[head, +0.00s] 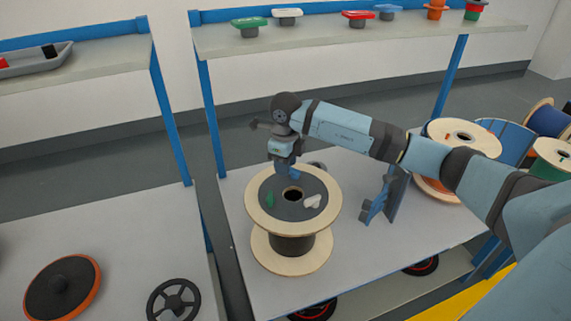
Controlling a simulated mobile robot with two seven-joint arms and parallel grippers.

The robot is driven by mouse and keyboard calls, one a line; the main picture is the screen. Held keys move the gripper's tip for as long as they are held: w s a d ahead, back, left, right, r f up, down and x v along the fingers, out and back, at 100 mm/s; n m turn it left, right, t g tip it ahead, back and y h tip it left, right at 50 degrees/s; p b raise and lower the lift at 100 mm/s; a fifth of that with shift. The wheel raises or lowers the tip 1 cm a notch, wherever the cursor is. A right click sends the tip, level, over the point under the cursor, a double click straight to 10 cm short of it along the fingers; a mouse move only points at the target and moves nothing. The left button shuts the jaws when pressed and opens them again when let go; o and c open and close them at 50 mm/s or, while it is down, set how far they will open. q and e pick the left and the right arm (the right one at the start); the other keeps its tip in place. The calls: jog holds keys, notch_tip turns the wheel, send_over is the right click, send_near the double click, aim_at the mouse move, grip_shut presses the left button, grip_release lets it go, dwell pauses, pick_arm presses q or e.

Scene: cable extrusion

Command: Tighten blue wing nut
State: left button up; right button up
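A wooden cable spool (258,215) with a dark disc (292,212) on its top stands upright on the table. A green wing nut (269,199) and a white wing nut (312,201) sit on the disc around its centre hole. A blue piece, apparently the blue wing nut (290,174), shows at the back of the disc, right below my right gripper (286,167). The gripper points down and is at or just above it. The fingertips are too small and partly hidden, so their grip is unclear. My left gripper is out of view.
A blue and grey bracket (382,200) stands to the right of the spool. More cable spools (463,140) are at the right. Shelves (330,42) with coloured parts run along the back. A handwheel (174,300) and an orange-rimmed disc (62,287) lie at the left.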

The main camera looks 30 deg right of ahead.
grip_shut()
